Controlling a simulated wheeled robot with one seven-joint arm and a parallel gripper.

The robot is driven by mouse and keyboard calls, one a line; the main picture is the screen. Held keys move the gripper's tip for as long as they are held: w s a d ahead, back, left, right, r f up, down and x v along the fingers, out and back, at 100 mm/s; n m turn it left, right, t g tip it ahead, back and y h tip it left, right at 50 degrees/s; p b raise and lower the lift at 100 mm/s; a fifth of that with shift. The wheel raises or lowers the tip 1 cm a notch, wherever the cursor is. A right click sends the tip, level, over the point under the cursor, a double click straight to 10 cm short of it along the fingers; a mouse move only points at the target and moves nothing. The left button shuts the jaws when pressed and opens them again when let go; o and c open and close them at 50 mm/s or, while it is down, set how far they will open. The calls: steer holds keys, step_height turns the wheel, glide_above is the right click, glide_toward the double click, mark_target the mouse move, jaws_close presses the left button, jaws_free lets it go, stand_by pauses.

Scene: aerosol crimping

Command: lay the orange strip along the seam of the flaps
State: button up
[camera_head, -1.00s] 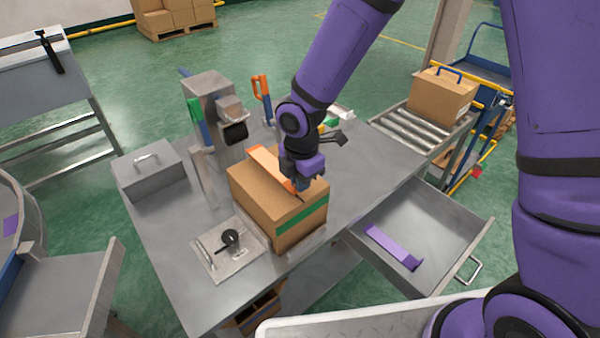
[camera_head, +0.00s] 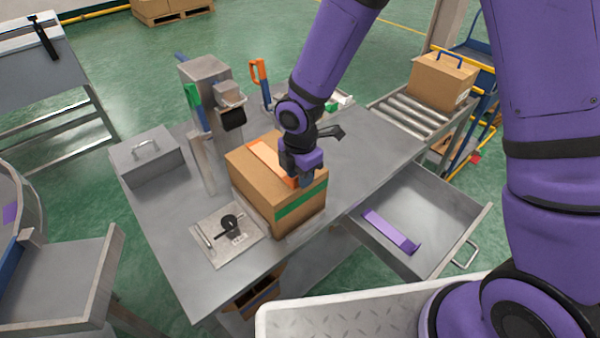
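The cardboard box (camera_head: 252,184) with a green band on its side stands on the grey metal table, its top flaps closed. The orange strip (camera_head: 268,158) lies flat on or very close to the box top, running from the back left edge toward my gripper. My gripper (camera_head: 301,178) is over the front right part of the top, at the strip's near end. Its fingers point down and are small and partly hidden, so I cannot tell whether they hold the strip. The seam under the strip is hidden.
A metal press (camera_head: 210,95) stands behind the box. A grey lidded case (camera_head: 146,160) and a plate with a black knob (camera_head: 228,235) are to the left. An open drawer (camera_head: 425,205) holds a purple strip (camera_head: 391,231). A roller conveyor (camera_head: 408,118) carries another box (camera_head: 442,82).

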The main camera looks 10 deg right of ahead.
step_height(320, 180, up, 11)
stand_by(0.7)
steer(key=shift+f, duration=0.1)
